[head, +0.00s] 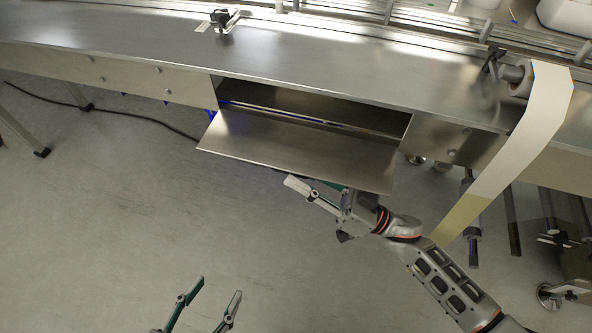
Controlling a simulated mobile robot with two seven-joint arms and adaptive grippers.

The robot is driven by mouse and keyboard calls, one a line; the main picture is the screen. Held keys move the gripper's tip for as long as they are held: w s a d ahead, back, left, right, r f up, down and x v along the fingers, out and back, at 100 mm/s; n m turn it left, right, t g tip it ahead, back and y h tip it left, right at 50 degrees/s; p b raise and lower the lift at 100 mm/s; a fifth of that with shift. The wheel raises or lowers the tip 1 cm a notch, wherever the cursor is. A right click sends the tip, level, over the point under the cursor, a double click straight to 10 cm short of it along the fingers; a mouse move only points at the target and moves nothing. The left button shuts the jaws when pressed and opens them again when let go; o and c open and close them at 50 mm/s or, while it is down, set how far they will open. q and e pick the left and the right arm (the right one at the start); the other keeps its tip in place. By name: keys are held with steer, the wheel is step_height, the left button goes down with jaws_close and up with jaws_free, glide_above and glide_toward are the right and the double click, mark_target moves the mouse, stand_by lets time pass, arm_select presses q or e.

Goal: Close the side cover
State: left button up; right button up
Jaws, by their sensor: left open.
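The side cover (290,150) is a flat metal flap on the front side of the machine. It stands open, swung outward and down from a long opening (310,107) in the side panel. My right gripper (303,183) is at the cover's lower outer edge, right of its middle, with its fingers pointing left. One finger is partly hidden by the cover, so contact and finger gap are unclear. My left gripper (221,288) is open and empty over the floor at the bottom, well apart from the cover.
The long metal machine top (340,65) runs across the back. A pale film strip (525,130) hangs down at the right, near my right arm. Machine legs (472,220) stand at the right. A black cable (110,110) lies on the floor at left. The floor (130,210) in front is clear.

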steer(key=shift+x, duration=0.8)
